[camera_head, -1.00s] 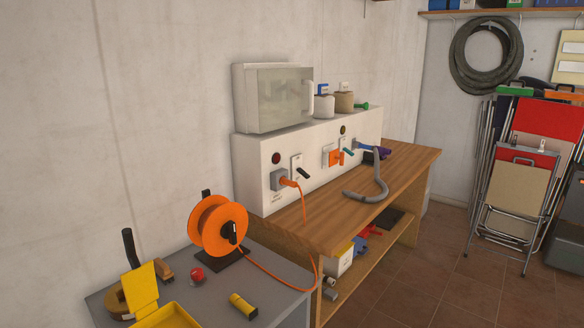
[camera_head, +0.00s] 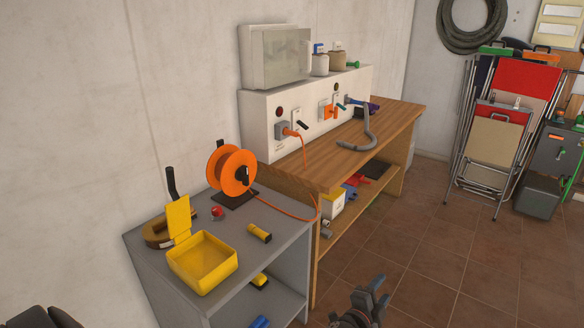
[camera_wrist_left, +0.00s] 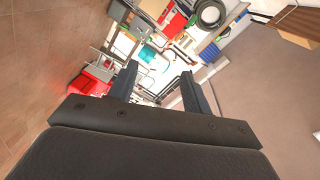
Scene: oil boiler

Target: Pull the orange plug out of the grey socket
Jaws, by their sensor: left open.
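The orange plug (camera_head: 290,132) sits in the grey socket (camera_head: 281,129) on the front of the white panel. An orange cord hangs from the plug, runs down past the bench edge and across to the orange reel (camera_head: 232,171). My left gripper (camera_head: 381,290) is at the bottom of the head view, low over the floor, well in front of and below the socket. It is open. In the left wrist view, its two fingers (camera_wrist_left: 160,70) stand apart with nothing between them. Plug and socket cannot be made out in that view. My right gripper is not in view.
The grey cabinet (camera_head: 225,262) at left holds an open yellow box (camera_head: 203,262) and a yellow torch (camera_head: 259,232). Folding chairs (camera_head: 495,150) stand at right. The tiled floor between is clear.

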